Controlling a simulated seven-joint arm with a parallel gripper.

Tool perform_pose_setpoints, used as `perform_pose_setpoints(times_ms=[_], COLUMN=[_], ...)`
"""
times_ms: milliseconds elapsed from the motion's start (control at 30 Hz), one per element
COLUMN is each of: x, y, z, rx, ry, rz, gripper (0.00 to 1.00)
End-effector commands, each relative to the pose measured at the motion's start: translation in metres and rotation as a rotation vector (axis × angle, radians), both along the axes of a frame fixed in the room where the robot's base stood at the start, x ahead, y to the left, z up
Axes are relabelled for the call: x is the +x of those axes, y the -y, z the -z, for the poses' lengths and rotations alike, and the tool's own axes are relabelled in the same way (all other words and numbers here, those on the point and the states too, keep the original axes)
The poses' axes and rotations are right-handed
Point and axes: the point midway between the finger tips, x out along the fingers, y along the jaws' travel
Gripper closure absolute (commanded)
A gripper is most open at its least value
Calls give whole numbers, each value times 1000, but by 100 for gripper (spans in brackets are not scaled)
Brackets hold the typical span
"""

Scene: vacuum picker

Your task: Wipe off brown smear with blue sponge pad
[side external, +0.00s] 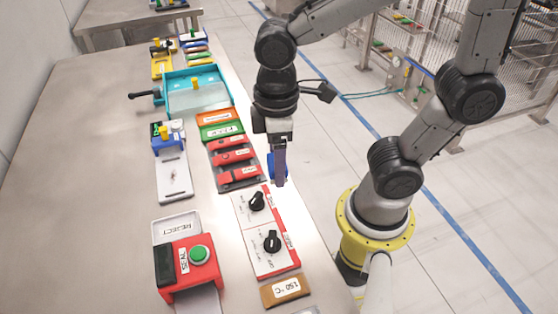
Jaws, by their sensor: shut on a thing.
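My gripper (280,178) hangs pointing down in the middle of the side external view, near the right edge of the table. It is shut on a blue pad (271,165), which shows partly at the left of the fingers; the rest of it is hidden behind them. The pad and fingers appear beside the dark tray of red switches, above the level of the panel with knobs. Their exact height cannot be told. I cannot make out a brown smear in this view.
A red and white panel with two black knobs (267,229) stands just below my gripper in the picture. Red switches (234,157) are to its left. A teal tray (168,101) is farther back, and a red box with green button (186,273) is in front. The table's left side (70,190) is clear.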

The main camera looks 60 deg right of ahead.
Motion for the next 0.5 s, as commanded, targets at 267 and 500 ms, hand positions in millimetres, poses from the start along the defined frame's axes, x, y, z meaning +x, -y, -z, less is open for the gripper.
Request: perform_pose_setpoints(times_ms=[267, 500], x=[61, 138], y=[-22, -41], z=[-28, -34], rx=[-1, -2], ry=[0, 0], rz=[495, 950], gripper=[78, 78])
